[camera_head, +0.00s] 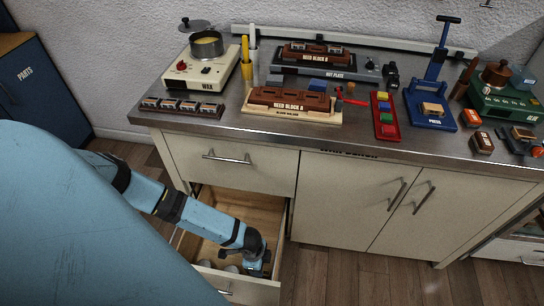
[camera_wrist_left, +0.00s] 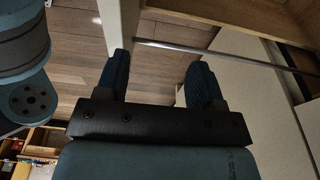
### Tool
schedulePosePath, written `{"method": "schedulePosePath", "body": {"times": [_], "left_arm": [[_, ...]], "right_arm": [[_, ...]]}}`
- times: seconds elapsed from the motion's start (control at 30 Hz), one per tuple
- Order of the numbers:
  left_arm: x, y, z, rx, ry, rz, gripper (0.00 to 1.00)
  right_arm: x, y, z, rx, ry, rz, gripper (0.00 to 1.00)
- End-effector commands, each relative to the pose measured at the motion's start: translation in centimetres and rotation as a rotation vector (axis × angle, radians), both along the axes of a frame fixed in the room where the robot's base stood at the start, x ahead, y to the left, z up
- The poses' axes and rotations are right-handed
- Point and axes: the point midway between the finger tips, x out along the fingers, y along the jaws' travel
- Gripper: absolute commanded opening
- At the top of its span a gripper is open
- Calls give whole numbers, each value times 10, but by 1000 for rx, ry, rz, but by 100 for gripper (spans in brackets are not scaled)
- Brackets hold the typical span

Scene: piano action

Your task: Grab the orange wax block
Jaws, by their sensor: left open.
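I cannot single out the orange wax block with certainty. My left gripper (camera_head: 257,265) is low at the front end of an open lower drawer (camera_head: 250,288), far below the worktop. In the left wrist view the left gripper (camera_wrist_left: 159,64) has its two dark fingers apart with nothing between them. What lies under the gripper in the drawer is partly hidden by the arm. My right gripper is not in view.
A red tray (camera_head: 376,128) with several coloured blocks stands left of the press. Wooden reed blocks (camera_head: 290,98), a wax heater (camera_head: 200,73) and a green glue unit (camera_head: 505,103) crowd the worktop. Pale round items (camera_head: 231,269) lie in the drawer. Closed cabinet doors (camera_head: 340,195) are right of it.

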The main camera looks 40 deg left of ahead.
Motion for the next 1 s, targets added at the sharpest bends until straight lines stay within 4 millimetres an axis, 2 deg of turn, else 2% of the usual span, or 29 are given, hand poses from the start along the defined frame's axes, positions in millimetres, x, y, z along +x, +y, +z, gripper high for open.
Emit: {"method": "schedulePosePath", "body": {"times": [0.03,0.1,0.27,0.6,0.8,1.0], "left_arm": [[4,22,-26,30,2,3,62],[4,29,-44,40,6,5,62],[3,29,-81,38,7,5,62],[4,28,-185,37,5,5,62],[4,28,-224,37,5,5,62],[4,28,-239,37,5,5,62]], "right_arm": [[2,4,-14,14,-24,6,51],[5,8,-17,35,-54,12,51],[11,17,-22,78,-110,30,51],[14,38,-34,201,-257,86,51],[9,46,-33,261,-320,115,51],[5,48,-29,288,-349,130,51]]}}
